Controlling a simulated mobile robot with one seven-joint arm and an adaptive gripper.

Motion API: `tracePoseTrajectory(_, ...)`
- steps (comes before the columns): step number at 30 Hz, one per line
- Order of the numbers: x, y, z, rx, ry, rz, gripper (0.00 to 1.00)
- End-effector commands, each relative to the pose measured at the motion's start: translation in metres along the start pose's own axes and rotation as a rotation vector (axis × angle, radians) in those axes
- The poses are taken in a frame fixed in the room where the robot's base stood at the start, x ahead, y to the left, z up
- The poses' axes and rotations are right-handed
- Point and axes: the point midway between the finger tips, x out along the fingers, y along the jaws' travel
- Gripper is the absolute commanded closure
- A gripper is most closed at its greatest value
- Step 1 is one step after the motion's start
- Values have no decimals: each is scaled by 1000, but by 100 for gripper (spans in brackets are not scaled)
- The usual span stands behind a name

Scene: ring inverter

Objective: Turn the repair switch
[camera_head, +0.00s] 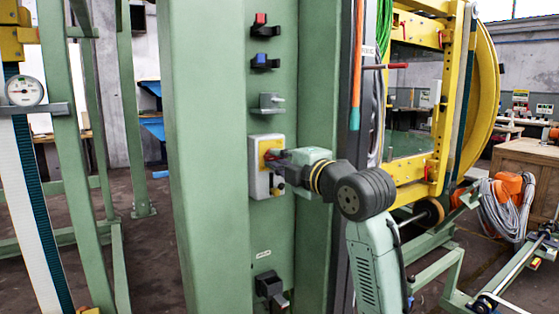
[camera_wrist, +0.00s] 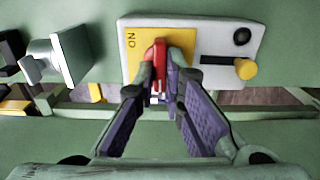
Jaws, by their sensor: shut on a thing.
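My gripper (camera_wrist: 166,80) reaches up to the plate and is shut on the red knob, one finger on each side. My gripper (camera_head: 277,158) comes in from the right in the head view. The contact at the knob's base is partly hidden.
The same box has a yellow knob (camera_wrist: 245,69) on a black slot and a round black button (camera_wrist: 242,36). Above it on the green column (camera_head: 215,200) are a grey switch (camera_head: 267,103), a blue one (camera_head: 262,61) and a red one (camera_head: 260,25). A dark socket (camera_head: 268,284) sits below.

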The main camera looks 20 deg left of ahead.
Motion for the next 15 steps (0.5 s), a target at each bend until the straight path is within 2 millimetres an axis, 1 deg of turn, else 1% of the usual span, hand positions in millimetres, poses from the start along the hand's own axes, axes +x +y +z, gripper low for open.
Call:
tracePoseTrajectory(2,0,-2,-2,-2,5,-4,100)
tracePoseTrajectory(3,0,-2,-2,-2,5,-4,87)
tracePoseTrajectory(10,0,-1,-1,-1,3,-2,72)
tracePoseTrajectory(11,0,-1,-1,-1,2,-2,70)
tracePoseTrajectory(15,0,-1,-1,0,2,-1,70)
